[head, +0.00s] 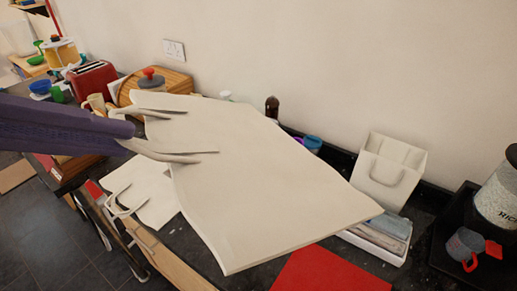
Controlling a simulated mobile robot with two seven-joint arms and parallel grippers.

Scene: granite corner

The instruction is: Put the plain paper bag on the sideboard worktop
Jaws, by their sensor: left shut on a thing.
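A large, plain cream paper bag (270,175) fills the middle of the head view, tilted, with a broad flat side showing. My left gripper (200,129) comes in from the left and is shut on the bag near its upper left end. Pale looped handles (118,203) and a smaller pale panel (145,188) show at its lower left; I cannot tell whether they belong to the held bag. The dark speckled worktop (200,250) shows below and around the bag, which hides much of it. My right gripper is not in view.
A small white bag with a handle (392,172) stands by the wall, behind a white tray of folded cloths (345,237). A black tray at right holds a canister (497,195) and grey mug (465,243). A red sheet (330,273) lies in front. A red toaster (92,80) stands back left.

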